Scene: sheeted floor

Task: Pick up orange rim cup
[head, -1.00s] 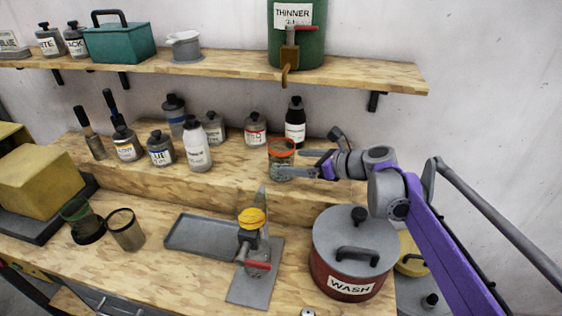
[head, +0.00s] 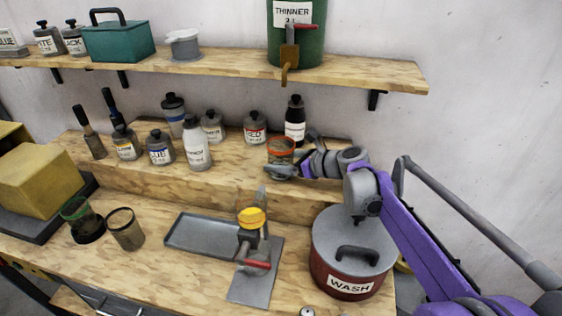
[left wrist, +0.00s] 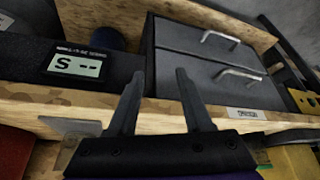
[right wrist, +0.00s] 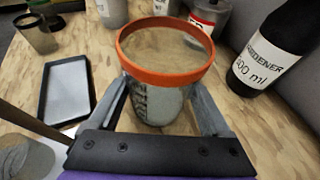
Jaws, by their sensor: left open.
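The orange rim cup (head: 281,156) is a clear cup standing upright on the raised wooden step, right of the row of bottles. In the right wrist view the cup (right wrist: 166,55) fills the space between my right gripper's fingers (right wrist: 160,95), its rim above them. The fingers are spread, one on each side of the cup; contact cannot be made out. In the head view my right gripper (head: 284,170) reaches the cup from the right. My left gripper (left wrist: 157,75) is open and empty, seen only in the left wrist view, before dark drawers.
A black hardener bottle (head: 295,120) and a red paint bottle (head: 255,128) stand close behind the cup. The wash pot (head: 350,262) sits below my right arm. A grey tray (head: 200,233) lies on the lower bench. A shelf (head: 220,67) runs above.

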